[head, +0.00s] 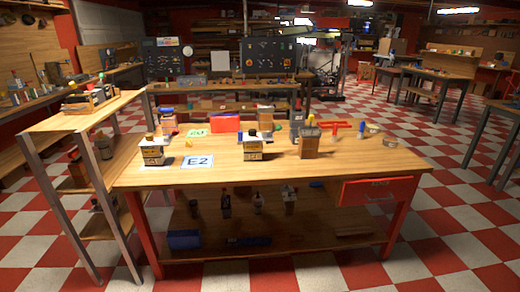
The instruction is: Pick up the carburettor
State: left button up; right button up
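I cannot pick out the carburettor for certain at this size. A brown and grey blocky item (309,143) stands upright on the wooden workbench (225,178), right of its middle, and I cannot tell whether it is the carburettor. A smaller grey item (296,124) stands just behind it, partly hidden. Neither of my grippers shows in the head view.
An E2 card (198,162) lies near the front. A red box (225,122) and a red tool (335,126) are further back. The front right top is clear. A shelf unit (98,115) adjoins the left.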

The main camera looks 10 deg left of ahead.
aim_at(252, 146)
jog(key=z, duration=0.65)
jog(key=i, duration=1.35)
jog(key=u, duration=0.35)
